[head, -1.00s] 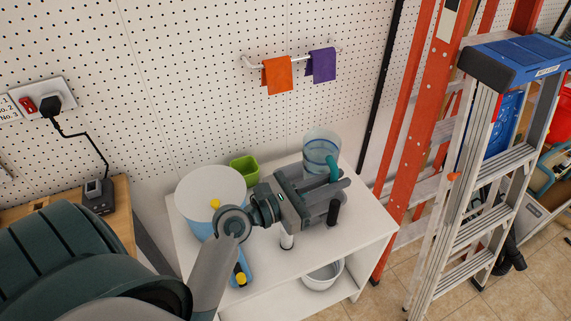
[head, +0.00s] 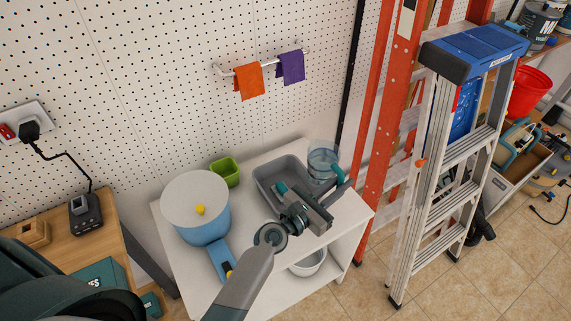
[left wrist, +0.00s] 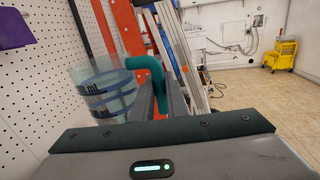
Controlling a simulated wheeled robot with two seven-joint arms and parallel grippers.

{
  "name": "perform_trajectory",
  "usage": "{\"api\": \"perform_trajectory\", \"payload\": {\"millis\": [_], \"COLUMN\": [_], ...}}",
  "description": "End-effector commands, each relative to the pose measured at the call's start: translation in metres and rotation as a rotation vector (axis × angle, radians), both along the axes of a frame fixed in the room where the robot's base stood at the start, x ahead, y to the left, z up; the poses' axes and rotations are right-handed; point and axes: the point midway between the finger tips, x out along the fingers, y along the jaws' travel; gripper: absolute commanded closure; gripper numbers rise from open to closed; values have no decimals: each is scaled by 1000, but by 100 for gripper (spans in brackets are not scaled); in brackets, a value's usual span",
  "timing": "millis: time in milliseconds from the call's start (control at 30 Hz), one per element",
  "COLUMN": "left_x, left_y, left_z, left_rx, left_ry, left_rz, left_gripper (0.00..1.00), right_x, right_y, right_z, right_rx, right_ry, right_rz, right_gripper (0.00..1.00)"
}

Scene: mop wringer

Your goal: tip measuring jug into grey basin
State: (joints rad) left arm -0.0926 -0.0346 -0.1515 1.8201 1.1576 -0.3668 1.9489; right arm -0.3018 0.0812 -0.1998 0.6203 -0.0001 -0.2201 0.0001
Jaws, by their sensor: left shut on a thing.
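The measuring jug (head: 322,153) is clear with blue bands and a teal handle (head: 339,174). It stands about upright near the white table's back right edge, just right of the grey basin (head: 262,189). My left gripper (head: 335,185) is shut on the jug's handle; its fingers hide the jug's lower part, so I cannot tell whether it touches the table. In the left wrist view the jug (left wrist: 100,92) is left of the fingers, with the teal handle (left wrist: 147,64) between them. The basin is partly hidden by my wrist. My right gripper is not in view.
A light blue bucket with a white top (head: 196,205) and a green tub (head: 224,173) stand left of the basin on the white table (head: 340,222). Orange and silver ladders (head: 470,130) stand close on the right. A pegboard wall (head: 150,90) is behind.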

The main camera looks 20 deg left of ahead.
Motion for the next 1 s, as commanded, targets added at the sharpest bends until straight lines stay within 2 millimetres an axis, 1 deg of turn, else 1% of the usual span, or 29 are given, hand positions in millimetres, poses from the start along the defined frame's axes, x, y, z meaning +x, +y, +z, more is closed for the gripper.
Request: {"api": "perform_trajectory", "payload": {"millis": [33, 100, 200, 333, 500, 833, 1000], "left_x": [2, 4, 5, 6, 7, 7, 7], "left_y": [-5, -11, -17, -21, -23, -23, -21], "left_z": [-18, -33, -51, -66, -74, -74, -74], "left_rx": [5, 9, 12, 16, 21, 19, -11], "left_ry": [-1, 2, 6, 10, 13, 13, 18], "left_rz": [0, 3, 8, 13, 16, 17, 17], "left_gripper": [100, 100, 100, 100, 100, 100, 100], "right_x": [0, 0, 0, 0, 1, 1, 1], "right_y": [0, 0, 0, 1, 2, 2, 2], "right_z": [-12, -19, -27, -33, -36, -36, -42], "right_rx": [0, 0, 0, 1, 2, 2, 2], "right_ry": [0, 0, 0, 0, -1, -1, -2], "right_rz": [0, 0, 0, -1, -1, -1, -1], "right_gripper": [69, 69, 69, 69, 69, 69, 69]}}
